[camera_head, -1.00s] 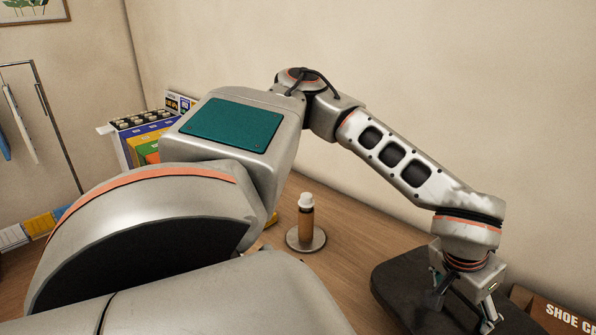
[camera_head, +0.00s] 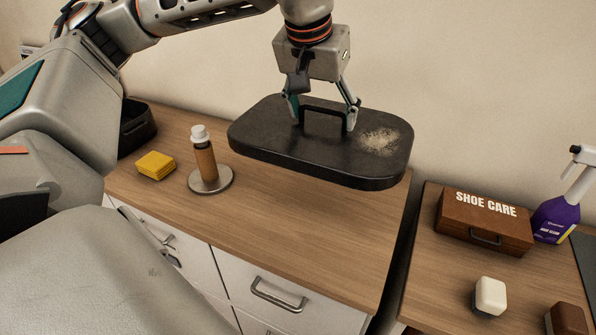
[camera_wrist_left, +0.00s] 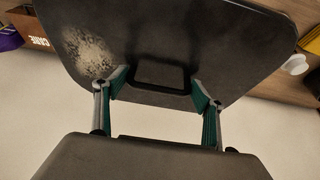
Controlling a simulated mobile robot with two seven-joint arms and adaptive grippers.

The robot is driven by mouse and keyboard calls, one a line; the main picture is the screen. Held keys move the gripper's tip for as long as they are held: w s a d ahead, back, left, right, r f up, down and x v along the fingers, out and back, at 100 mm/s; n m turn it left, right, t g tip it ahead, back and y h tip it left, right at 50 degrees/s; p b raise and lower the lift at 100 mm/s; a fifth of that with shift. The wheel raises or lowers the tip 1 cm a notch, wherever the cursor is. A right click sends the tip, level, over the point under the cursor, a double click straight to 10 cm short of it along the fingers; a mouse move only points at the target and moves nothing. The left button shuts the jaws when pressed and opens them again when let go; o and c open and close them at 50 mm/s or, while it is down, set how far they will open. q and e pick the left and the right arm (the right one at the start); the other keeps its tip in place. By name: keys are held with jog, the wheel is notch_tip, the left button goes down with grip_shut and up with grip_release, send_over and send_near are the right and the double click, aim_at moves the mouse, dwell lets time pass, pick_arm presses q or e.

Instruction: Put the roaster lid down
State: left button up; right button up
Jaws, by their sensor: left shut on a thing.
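The roaster lid (camera_head: 270,140) is a dark flat rounded slab with a raised handle and a pale speckled patch. My left gripper (camera_head: 323,118) is shut on its handle from above. The lid looks held above the right end of the wooden counter; the exact gap under it cannot be judged. In the left wrist view the lid (camera_wrist_left: 190,40) fills the top, and the gripper's two fingers (camera_wrist_left: 160,88) stand at the ends of the handle. A dark open roaster pan (camera_head: 137,130) stands at the counter's left, partly hidden by my arm. My right gripper is not in view.
A bottle (camera_head: 205,160) stands on a round metal base, beside a yellow sponge stack (camera_head: 156,165). The counter's front (camera_head: 270,215) is clear. Across a gap, another surface holds a shoe care box (camera_head: 484,222), a purple spray bottle (camera_head: 556,215) and two small blocks (camera_head: 490,296).

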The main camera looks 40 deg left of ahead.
pick_arm(q)
notch_tip(320, 180, down, 18)
jog(key=b, duration=0.3)
jog(key=shift+f, duration=0.25)
jog(key=shift+r, duration=0.1)
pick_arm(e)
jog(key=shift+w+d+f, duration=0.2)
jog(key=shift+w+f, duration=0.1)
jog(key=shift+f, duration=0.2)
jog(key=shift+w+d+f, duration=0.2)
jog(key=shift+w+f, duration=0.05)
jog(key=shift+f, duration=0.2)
pick_arm(q)
jog(key=o, duration=2)
jog(key=shift+f, duration=0.2)
jog(key=shift+o, duration=0.2)
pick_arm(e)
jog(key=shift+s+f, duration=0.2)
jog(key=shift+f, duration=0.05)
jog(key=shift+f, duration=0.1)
